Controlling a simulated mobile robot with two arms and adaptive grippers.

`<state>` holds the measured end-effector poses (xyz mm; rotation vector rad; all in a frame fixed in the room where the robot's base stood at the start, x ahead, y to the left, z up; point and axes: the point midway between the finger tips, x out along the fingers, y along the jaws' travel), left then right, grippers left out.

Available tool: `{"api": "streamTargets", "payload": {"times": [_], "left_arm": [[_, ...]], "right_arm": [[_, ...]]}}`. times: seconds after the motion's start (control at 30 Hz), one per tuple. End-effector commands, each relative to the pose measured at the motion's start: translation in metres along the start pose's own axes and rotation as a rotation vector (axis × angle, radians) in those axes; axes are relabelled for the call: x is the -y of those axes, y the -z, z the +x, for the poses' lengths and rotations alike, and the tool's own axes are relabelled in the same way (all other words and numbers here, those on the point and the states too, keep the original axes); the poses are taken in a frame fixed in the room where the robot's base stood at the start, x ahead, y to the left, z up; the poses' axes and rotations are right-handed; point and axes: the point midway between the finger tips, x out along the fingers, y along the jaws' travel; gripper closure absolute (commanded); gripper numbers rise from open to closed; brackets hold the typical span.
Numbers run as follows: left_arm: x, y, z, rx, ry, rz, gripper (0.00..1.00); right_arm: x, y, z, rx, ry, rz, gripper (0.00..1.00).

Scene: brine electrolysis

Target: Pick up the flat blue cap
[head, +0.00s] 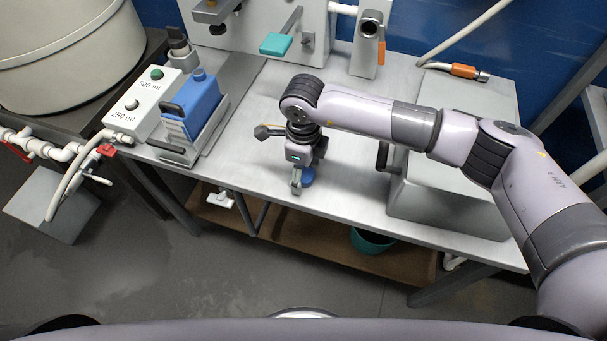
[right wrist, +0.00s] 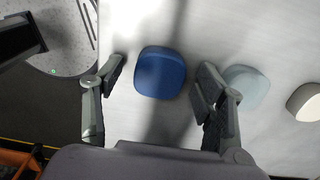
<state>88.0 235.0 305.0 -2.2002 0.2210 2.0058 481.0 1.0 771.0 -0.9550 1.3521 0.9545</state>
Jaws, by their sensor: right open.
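The flat blue cap (right wrist: 160,73) is a rounded, smooth disc lying on the grey table top. In the right wrist view it lies between the two fingertips of my right gripper (right wrist: 158,90), with a gap on each side. In the head view my right gripper (head: 298,184) points down over the table's front part, and the blue cap (head: 308,177) shows just beside its fingers, partly hidden by them. My right gripper is open and empty. My left gripper is not in view.
In the right wrist view a pale blue-grey cap (right wrist: 252,86) lies just right of the right finger, with an off-white cap (right wrist: 306,102) further right. In the head view a blue container (head: 195,105) stands to the left and a grey box (head: 450,190) to the right.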

Motion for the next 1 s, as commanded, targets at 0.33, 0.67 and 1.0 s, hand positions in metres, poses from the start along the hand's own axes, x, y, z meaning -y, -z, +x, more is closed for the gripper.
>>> {"api": "streamTargets", "payload": {"times": [0.33, 0.67, 1.0], "left_arm": [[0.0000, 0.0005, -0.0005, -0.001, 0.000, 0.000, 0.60], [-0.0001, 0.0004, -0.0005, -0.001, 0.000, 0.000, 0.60], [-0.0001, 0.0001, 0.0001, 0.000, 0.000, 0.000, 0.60]], "right_arm": [[-0.0002, -0.0002, -0.0009, 0.000, 0.000, 0.000, 0.55], [-0.0001, -0.0002, -0.0010, 0.000, 0.000, 0.000, 0.76], [0.0003, -0.0005, -0.0066, 0.002, 0.001, 0.000, 0.76]]}}
